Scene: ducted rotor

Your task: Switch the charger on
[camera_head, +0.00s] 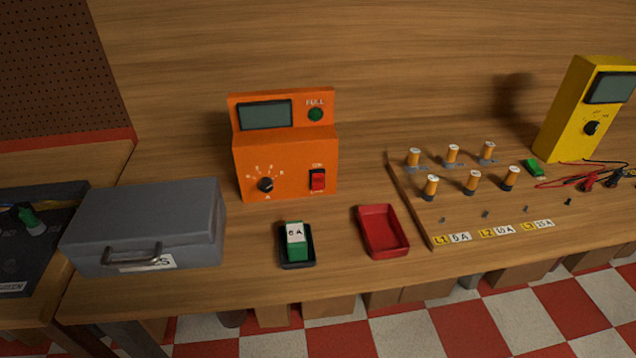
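The charger appears to be the orange box (285,158) standing upright on the wooden bench against the back wall. Its grey display (265,115) is blank. A green round light or button (315,115) sits under the label FULL. A black dial (266,185) is on the lower left of its front. A red rocker switch (317,180) is on the lower right, with ON marked above it; its position is too small to tell. In front of the box, a green block labelled 6A (297,240) sits in a black holder (285,259). Neither gripper is in view.
A closed grey case (150,215) stands left and a red tray (383,232) right of the holder. A wooden board (460,226) with several orange cylinders (472,182) lies further right. A yellow meter (568,115) with leads (588,184) stands at far right. Bench before the switch is clear.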

